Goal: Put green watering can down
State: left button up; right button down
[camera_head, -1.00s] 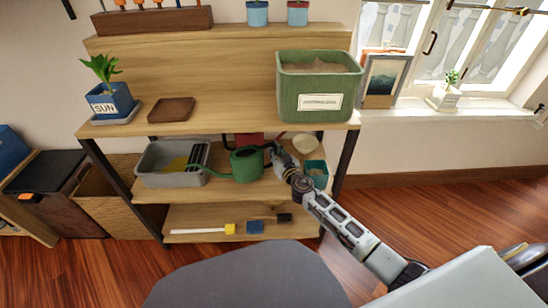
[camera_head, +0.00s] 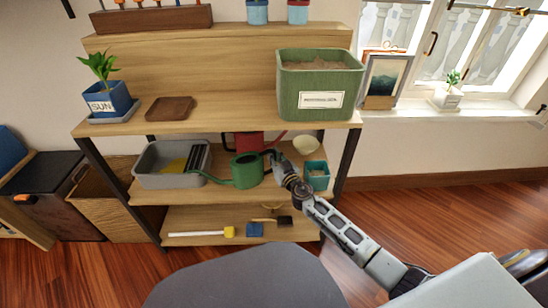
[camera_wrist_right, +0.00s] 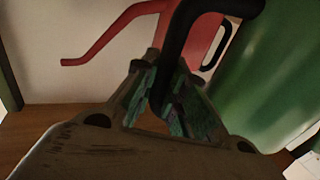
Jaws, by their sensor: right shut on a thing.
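The green watering can (camera_head: 247,172) is upright at the middle shelf (camera_head: 215,195), its spout pointing left over the grey tray. My right gripper (camera_head: 277,164) is at its right side, shut on its black handle. In the right wrist view the black handle (camera_wrist_right: 180,35) passes between the fingers (camera_wrist_right: 172,100), and the green body (camera_wrist_right: 270,80) fills the right side. I cannot tell whether the can's base touches the shelf board. My left gripper is not in view.
A red watering can (camera_head: 249,143) stands just behind. The grey tray (camera_head: 150,180) is to the left. A cream bowl (camera_head: 306,145) and a teal pot (camera_head: 317,180) are to the right. The upper shelf board (camera_head: 225,125) is overhead. Brushes (camera_head: 230,232) lie on the lowest shelf.

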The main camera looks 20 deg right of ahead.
jog(key=c, duration=1.5)
grip_release()
jog(key=shift+o, duration=0.2)
jog(key=shift+r, duration=0.1)
jog(key=s+d, duration=0.1)
jog(key=s, duration=1.1)
jog(key=shift+d, duration=0.1)
